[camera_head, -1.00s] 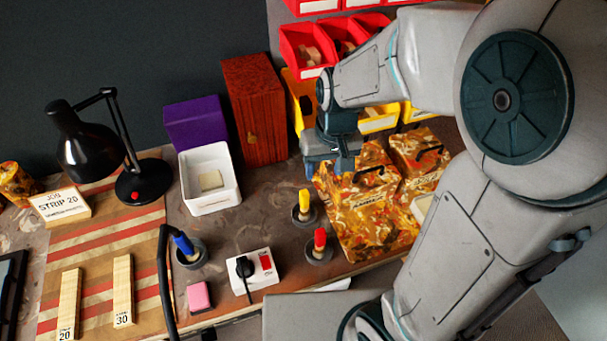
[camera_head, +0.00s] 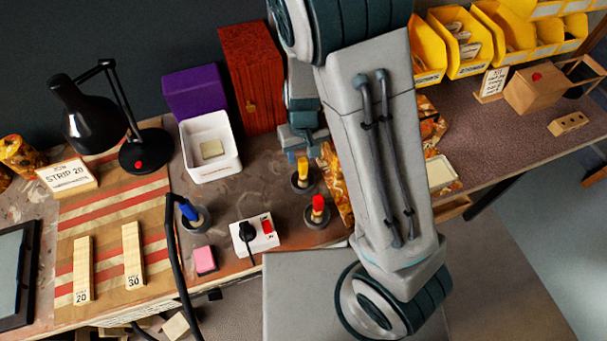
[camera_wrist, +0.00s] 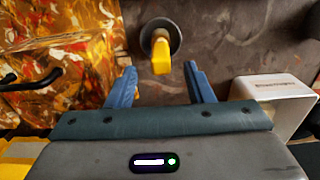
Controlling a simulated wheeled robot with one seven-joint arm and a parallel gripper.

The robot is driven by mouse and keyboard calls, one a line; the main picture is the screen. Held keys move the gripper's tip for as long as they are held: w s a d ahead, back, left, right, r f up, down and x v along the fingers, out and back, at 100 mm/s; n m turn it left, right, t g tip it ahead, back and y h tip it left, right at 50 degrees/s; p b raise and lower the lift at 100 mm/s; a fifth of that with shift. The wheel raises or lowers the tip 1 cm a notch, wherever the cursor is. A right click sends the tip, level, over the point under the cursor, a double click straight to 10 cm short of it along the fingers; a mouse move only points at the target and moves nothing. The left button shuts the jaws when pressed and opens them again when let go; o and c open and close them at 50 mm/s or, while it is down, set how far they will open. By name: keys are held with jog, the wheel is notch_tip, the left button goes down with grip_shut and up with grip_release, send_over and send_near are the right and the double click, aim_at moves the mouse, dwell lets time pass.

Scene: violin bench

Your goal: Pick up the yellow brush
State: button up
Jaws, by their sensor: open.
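The yellow brush (camera_head: 303,168) stands in a round dark holder (camera_head: 302,184) on the bench. In the wrist view the yellow brush (camera_wrist: 161,55) shows just beyond my fingertips, roughly midway between them, with its holder (camera_wrist: 174,33) behind it. My gripper (camera_wrist: 163,78) is open and empty, with two blue fingers apart. In the head view my gripper (camera_head: 302,152) is partly hidden and lies just behind and above the yellow brush. I cannot tell whether a finger touches it.
A red brush (camera_head: 318,208) and a blue brush (camera_head: 188,210) stand in similar holders. A white switch box (camera_head: 254,236) is in front. A white bin (camera_head: 210,147) stands left of my gripper. A marbled case (camera_wrist: 55,70) lies left in the wrist view.

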aim_at(303, 160)
jog(key=shift+f, duration=2.75)
grip_shut()
